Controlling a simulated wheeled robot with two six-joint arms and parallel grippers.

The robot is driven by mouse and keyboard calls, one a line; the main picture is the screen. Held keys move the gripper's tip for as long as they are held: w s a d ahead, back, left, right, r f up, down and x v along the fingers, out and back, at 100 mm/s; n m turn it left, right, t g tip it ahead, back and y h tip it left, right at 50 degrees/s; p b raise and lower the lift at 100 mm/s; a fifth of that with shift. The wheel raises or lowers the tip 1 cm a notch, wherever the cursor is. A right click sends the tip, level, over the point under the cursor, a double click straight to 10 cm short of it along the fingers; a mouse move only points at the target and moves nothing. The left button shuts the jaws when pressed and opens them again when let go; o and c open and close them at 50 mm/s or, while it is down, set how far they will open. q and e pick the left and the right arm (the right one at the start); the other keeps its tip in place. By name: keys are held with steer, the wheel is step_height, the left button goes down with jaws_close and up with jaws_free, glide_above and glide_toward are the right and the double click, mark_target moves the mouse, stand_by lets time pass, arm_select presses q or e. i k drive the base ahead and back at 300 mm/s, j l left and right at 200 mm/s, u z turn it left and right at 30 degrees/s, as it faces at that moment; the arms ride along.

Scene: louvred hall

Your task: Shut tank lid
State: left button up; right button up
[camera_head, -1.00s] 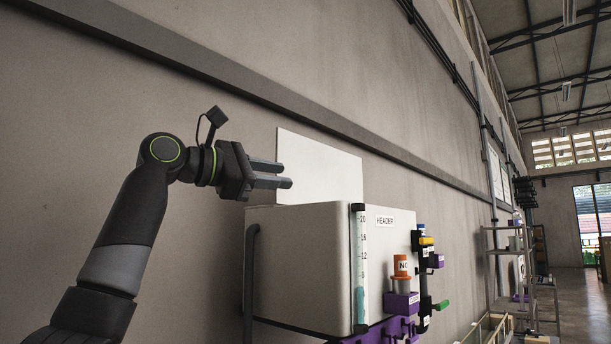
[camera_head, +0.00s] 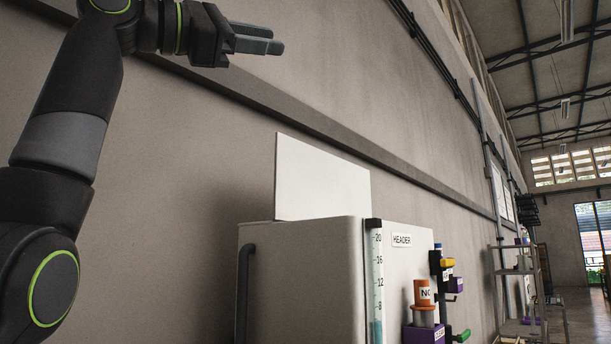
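The tank (camera_head: 300,270) is a pale box with a HEADER label on its front and a dark bar handle on its left side. Its lid (camera_head: 322,180) is a thin white panel standing upright along the tank's rear edge, so the lid is open. My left gripper (camera_head: 280,41) is above and to the left of the lid, apart from it. Its two grey fingers lie close together, pointing right, with nothing between them. My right gripper is not in view.
A sight tube (camera_head: 376,285) with a scale runs down the tank's front. An orange-capped fitting (camera_head: 423,294) and coloured valves stand right of it. A wall rail (camera_head: 330,127) passes behind the lid. Metal shelving (camera_head: 520,290) stands farther right.

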mark_target(311, 182)
steer(key=i+j, duration=0.15)
steer(key=i, duration=0.4)
steer(key=i+j, duration=0.15)
steer(key=i, duration=0.45)
